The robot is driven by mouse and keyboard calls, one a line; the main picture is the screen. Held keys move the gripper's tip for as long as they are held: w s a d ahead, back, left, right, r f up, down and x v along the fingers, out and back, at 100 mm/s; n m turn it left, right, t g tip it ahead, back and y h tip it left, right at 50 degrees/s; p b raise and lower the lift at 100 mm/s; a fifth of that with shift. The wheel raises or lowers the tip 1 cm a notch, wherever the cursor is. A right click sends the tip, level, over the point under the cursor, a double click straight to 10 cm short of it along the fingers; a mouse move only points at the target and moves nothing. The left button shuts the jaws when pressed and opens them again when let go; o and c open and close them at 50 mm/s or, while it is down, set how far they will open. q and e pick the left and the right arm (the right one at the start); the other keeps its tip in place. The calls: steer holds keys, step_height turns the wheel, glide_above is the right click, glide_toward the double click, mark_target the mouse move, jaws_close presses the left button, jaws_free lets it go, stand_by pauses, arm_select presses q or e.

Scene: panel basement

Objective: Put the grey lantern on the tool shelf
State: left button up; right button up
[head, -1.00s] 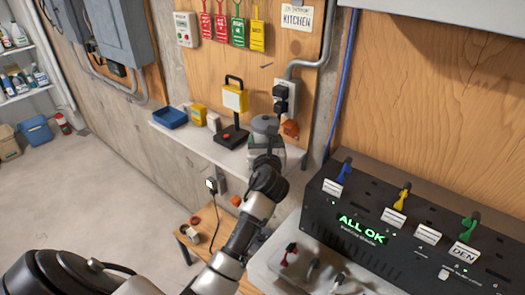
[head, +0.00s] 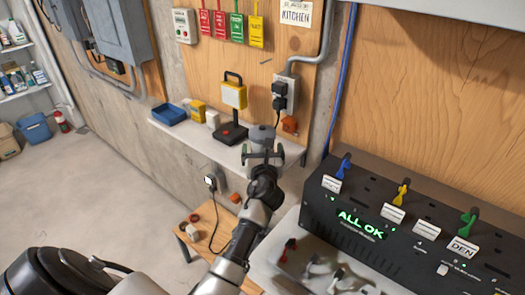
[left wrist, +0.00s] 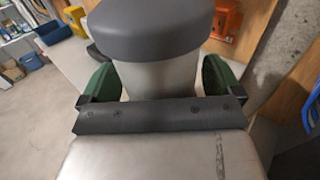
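The grey lantern (head: 262,134) has a dark, rounded cap and a paler body. It is at the right end of the pale wall shelf (head: 188,142); I cannot tell whether its base touches the shelf. My left gripper (head: 262,155) is shut on the lantern from the near side. In the left wrist view the lantern's body (left wrist: 160,80) sits between the dark green fingers, upright, with the cap above. The gripper hides its lower part. My right gripper is not in view.
The shelf also holds a blue tray (head: 169,114), a yellow box (head: 197,108), a yellow-headed work lamp (head: 234,95) and an orange item (head: 290,125). A socket with black plugs (head: 280,92) is on the wall behind. A black panel box (head: 390,225) stands at the right.

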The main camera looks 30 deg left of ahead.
arm_select(q)
steer(key=shift+r, duration=0.15)
steer(key=b+v, duration=0.1)
steer(key=v, duration=1.1)
steer(key=shift+b, duration=0.35)
steer(key=shift+a, duration=0.1)
